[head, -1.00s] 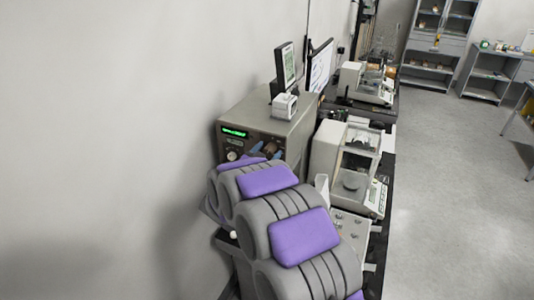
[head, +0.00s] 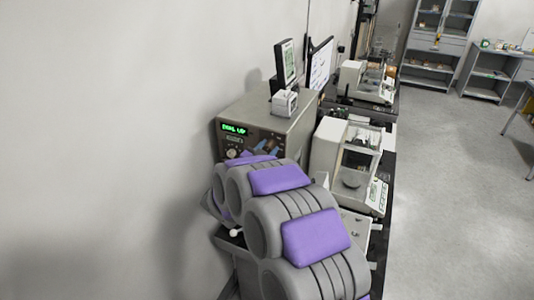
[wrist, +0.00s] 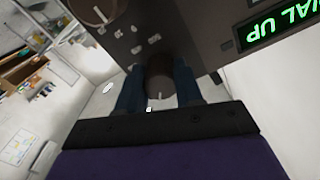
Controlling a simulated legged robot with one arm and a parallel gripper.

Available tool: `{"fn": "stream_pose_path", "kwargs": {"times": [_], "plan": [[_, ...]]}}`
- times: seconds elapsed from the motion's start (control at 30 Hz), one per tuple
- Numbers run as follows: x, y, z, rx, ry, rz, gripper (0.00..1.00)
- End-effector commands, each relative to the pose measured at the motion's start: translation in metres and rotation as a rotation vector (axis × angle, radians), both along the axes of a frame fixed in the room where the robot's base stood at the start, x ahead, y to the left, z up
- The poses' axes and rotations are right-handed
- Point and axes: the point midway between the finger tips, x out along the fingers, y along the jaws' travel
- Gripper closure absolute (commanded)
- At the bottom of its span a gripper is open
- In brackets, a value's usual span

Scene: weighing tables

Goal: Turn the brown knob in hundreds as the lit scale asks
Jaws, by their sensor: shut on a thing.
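The lit scale is a grey-brown box (head: 262,112) against the wall, with a green display (head: 235,129) that reads DIAL UP. In the wrist view the lit display (wrist: 284,26) shows the same words upside down. A brown knob (wrist: 160,82) on its front panel sits between the two blue fingers of my gripper (wrist: 158,92), which is shut on it. A white mark shows on the knob's lower part. A second brown knob (wrist: 95,8) is at the top of the wrist view. In the head view my purple and grey arm hides most of the lower panel.
A white balance with a glass chamber (head: 350,155) stands right of the scale. A small white device (head: 284,102) and a dark screen (head: 285,62) are on top of the box. More balances (head: 367,82) are farther back. The floor at right is clear.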

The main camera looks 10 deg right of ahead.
Motion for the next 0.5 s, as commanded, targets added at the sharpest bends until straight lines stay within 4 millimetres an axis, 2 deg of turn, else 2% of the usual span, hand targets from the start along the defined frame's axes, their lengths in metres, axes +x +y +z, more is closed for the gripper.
{"fn": "stream_pose_path", "kwargs": {"times": [0.17, 0.47, 0.5], "plan": [[0.0007, 0.001, 0.0008, 0.077, -0.063, 0.003, 0.95], [0.0008, 0.0007, 0.0025, 0.083, -0.068, 0.002, 0.95], [0.0008, 0.0007, 0.0026, 0.083, -0.068, 0.002, 0.61]]}}
